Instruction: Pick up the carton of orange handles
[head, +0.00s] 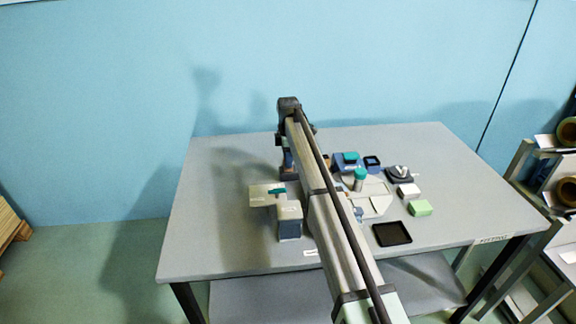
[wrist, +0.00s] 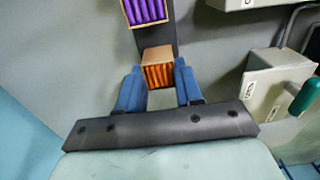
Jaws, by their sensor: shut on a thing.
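The carton of orange handles (wrist: 158,70) is a small brown box with an open top showing a row of orange sticks. It sits between the two blue fingers of my gripper (wrist: 160,88) in the wrist view, and the fingers are shut on its sides. I cannot tell whether it is clear of the surface under it. In the head view my gripper (head: 288,162) is over the back middle of the table, and my arm hides the carton there.
A carton of purple handles (wrist: 145,11) stands just beyond on a dark strip (wrist: 157,36). A grey box with a green handle (wrist: 303,95) is at the right. On the grey table (head: 215,225) lie a black tray (head: 391,234) and a green block (head: 420,208). The table's left side is clear.

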